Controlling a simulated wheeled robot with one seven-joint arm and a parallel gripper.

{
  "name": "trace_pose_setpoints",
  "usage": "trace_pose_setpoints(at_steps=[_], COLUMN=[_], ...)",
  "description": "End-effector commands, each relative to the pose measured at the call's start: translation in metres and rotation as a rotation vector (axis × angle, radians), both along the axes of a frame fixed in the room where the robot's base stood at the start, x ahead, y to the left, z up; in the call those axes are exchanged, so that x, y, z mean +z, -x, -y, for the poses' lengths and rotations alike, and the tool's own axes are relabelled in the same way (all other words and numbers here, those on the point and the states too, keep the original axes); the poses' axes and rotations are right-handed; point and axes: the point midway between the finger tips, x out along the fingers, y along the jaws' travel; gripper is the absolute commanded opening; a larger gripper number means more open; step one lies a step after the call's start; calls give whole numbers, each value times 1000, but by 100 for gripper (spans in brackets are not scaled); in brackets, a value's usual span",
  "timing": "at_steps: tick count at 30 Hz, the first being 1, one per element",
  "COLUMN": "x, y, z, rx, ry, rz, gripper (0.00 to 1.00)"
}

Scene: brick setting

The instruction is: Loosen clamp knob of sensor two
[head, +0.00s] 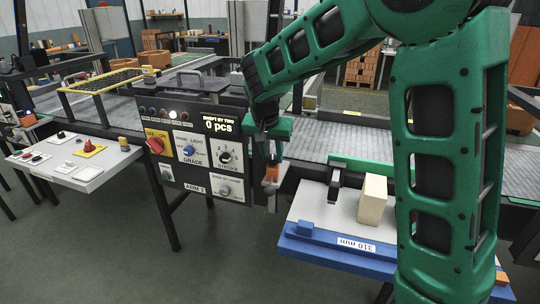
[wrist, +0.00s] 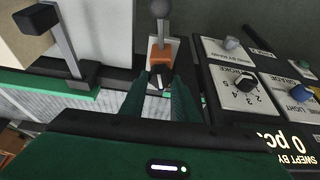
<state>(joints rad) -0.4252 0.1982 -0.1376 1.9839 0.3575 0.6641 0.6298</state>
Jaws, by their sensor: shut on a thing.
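An orange clamp block (wrist: 161,48) with a grey rod and a round grey end (wrist: 161,7) shows in the wrist view. A dark knob (wrist: 160,79) with a light mark sits on its near side. My gripper (wrist: 161,90) has its two green fingers on either side of this knob and is shut on it. In the head view my gripper (head: 268,158) points down at the orange block (head: 271,173), beside the panel's right edge. The fingertips are small and partly hidden there. I see no label naming this sensor.
The control panel (head: 200,150) with several knobs and a display reading "0 pcs" stands close left of my gripper. A black bracket (head: 335,185) and a pale block (head: 373,198) stand on the white-topped table (head: 310,210) at right. A grey conveyor (head: 345,140) runs behind.

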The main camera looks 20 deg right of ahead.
Motion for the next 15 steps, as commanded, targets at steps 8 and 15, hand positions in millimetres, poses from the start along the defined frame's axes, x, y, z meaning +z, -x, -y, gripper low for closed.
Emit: trace_pose_setpoints(at_steps=[8, 15], x=[0, 1], y=[0, 1], z=[0, 2], rx=[56, 208], ry=[-2, -1], rz=[1, 2], gripper=[6, 6])
